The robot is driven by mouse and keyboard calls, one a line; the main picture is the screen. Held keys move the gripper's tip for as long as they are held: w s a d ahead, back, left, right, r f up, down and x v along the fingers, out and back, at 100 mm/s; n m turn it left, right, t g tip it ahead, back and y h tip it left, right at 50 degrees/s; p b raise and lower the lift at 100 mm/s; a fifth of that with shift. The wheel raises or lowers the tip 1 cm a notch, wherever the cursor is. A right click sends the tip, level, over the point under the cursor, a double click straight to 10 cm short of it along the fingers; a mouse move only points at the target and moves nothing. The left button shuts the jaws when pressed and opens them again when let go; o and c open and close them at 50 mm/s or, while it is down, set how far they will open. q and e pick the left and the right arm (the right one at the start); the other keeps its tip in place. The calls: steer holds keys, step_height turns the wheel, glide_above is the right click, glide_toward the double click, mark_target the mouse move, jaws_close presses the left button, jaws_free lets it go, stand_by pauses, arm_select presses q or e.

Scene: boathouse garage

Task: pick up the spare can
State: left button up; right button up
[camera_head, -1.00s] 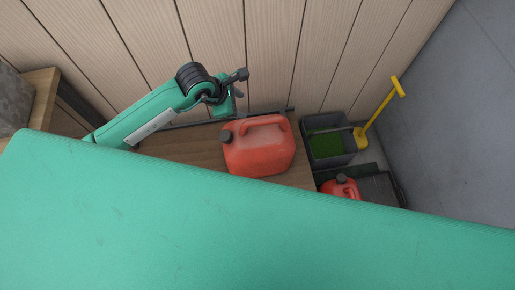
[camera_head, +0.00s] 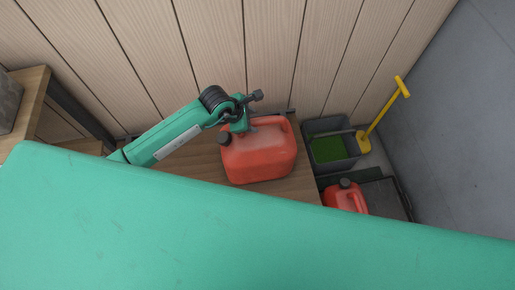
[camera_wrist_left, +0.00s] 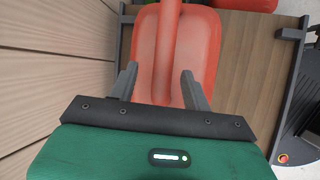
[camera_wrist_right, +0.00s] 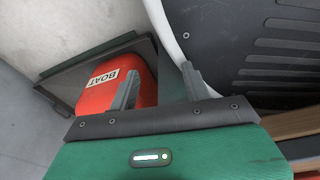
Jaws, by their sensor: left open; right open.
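A red can (camera_head: 258,152) with a dark cap stands on a wooden bench; its handle runs along its top. A second red can (camera_head: 345,196) stands lower, at the right; neither shows the word "spare". My left gripper (camera_head: 250,117) is at the bench can's handle end. In the left wrist view its fingers (camera_wrist_left: 160,84) are open, one either side of the handle (camera_wrist_left: 168,40), and not closed on it. My right gripper (camera_wrist_right: 160,78) is open and empty. Its wrist view shows a red can (camera_wrist_right: 118,85) labelled "BOAT" beyond the left finger.
A grey bin (camera_head: 347,162) with a green inside stands right of the bench (camera_head: 185,155), beside a yellow-handled tool (camera_head: 385,112). A dark tray (camera_head: 385,198) lies by the lower can. A plank wall (camera_head: 275,55) rises close behind the bench. Grey floor (camera_head: 460,130) at right is clear.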

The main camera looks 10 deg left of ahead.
mark_target(259, 124)
arm_select(q)
steer(key=shift+w+d+f, duration=0.15)
steer(key=shift+d+f, duration=0.1)
steer(key=shift+f, duration=0.15)
steer(key=x, duration=0.4)
steer(key=shift+d+f+p, duration=0.15)
steer(key=shift+f+p, duration=0.05)
steer(key=shift+p, duration=0.15)
steer(key=shift+c, duration=0.7)
jaws_close()
arm_select(e)
steer(key=shift+s, duration=0.35)
steer(key=shift+s, duration=0.45)
steer(key=shift+w, duration=0.1)
